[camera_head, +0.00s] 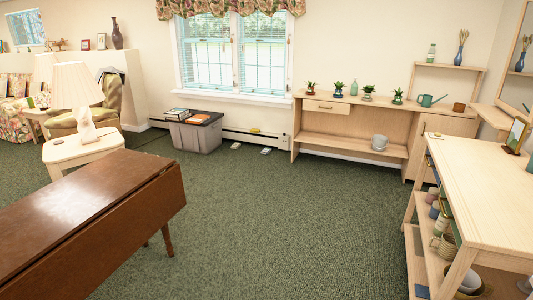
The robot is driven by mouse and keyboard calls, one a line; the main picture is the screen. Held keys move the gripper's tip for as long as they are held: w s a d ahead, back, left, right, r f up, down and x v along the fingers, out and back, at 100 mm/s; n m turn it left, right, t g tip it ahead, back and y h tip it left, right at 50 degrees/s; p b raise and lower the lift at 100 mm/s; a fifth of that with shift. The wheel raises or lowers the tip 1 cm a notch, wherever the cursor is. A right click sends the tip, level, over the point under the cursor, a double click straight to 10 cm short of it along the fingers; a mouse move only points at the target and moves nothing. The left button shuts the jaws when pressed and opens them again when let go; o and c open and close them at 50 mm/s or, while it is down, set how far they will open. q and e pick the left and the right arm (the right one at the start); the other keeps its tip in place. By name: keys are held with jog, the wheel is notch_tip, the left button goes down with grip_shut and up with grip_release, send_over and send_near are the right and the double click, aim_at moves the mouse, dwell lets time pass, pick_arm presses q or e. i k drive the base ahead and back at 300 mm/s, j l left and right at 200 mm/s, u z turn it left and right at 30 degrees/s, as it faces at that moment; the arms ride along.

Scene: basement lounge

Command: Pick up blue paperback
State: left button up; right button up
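I cannot make out for sure which thing is the blue paperback. Two small flat items lie on the carpet below the window, right of a grey bin; the right one (266,150) looks pale with a bluish tint, too small to identify. A dark-edged stack of books or papers (177,113) and an orange flat item (198,119) lie on the grey bin (197,138). Neither of my grippers is in view.
A brown drop-leaf table (75,215) fills the lower left. A white side table (85,152) with a lamp (78,95) stands behind it. A light wooden workbench (490,190) with pots below stands right. A low wooden shelf (345,125) is at the back. Green carpet between is clear.

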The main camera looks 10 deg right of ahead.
aim_at(265, 151)
jog(key=i+j+u, duration=0.1)
jog(key=i+u, duration=0.2)
jog(key=i, duration=0.9)
jog(key=i+z, duration=0.25)
jog(key=i, duration=0.25)
jog(key=i+z, duration=0.25)
jog(key=i, duration=0.25)
jog(key=i+j+z, duration=0.1)
jog(key=i+z, duration=0.15)
jog(key=i, duration=0.25)
jog(key=i+j+z, duration=0.25)
jog(key=i, duration=0.25)
jog(key=i+u, duration=0.15)
jog(key=i, duration=0.3)
jog(key=i+l+u, duration=0.15)
jog(key=i, duration=0.35)
jog(key=i+l+u, duration=0.15)
jog(key=i, duration=0.3)
jog(key=i+l+u, duration=0.15)
jog(key=i, duration=0.3)
jog(key=i+j+u, duration=0.15)
jog(key=i+u, duration=0.25)
jog(key=i, duration=1.6)
